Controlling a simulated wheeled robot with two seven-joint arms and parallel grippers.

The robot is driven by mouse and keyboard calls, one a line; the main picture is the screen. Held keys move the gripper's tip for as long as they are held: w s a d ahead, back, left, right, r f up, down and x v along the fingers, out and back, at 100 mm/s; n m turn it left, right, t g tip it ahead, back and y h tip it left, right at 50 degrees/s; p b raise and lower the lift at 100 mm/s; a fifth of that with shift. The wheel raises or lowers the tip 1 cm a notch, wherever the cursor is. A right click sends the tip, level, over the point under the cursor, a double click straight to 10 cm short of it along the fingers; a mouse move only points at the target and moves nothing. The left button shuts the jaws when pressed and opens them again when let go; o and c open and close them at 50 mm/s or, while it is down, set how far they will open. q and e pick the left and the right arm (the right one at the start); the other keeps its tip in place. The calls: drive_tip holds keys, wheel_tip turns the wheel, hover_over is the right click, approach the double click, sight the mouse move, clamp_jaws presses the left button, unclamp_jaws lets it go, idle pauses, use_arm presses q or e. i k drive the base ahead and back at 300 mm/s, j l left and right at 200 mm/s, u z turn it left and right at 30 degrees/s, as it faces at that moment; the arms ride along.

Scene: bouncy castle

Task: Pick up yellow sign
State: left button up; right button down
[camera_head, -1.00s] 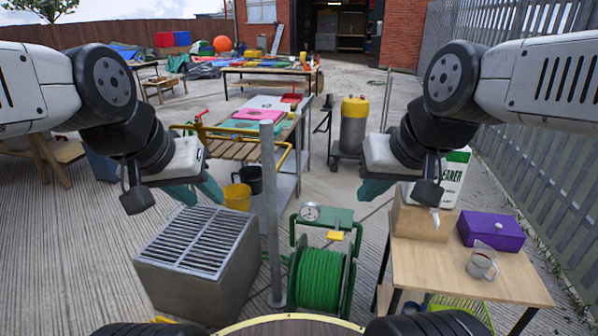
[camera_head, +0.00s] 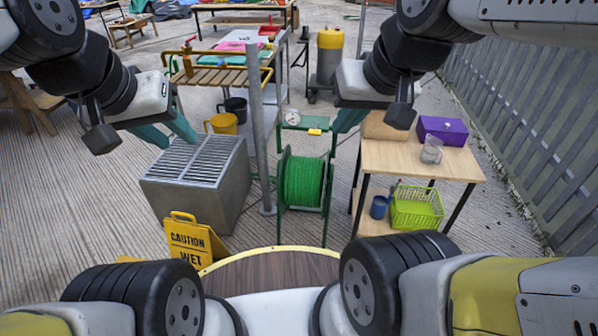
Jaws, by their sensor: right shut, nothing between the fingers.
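The yellow sign (camera_head: 187,238), with black "CAUTION WET" lettering, stands on the paved ground at the lower left. It is close in front of the grey grated box and near my base, and its lower part is cut off from view by my own body. My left gripper (camera_head: 178,140) has teal fingers spread apart with nothing between them. It hangs over the left side of the grey box, above and apart from the sign. My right gripper (camera_head: 348,122) is shut and empty, left of the wooden table and far from the sign.
The grey grated box (camera_head: 200,180) stands behind the sign. A green hose reel (camera_head: 303,182), a metal post (camera_head: 258,110) and a wooden table (camera_head: 425,163) with a purple box (camera_head: 442,130) stand to the right.

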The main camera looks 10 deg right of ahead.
sight(197, 244)
drive_tip(key=u, duration=0.85)
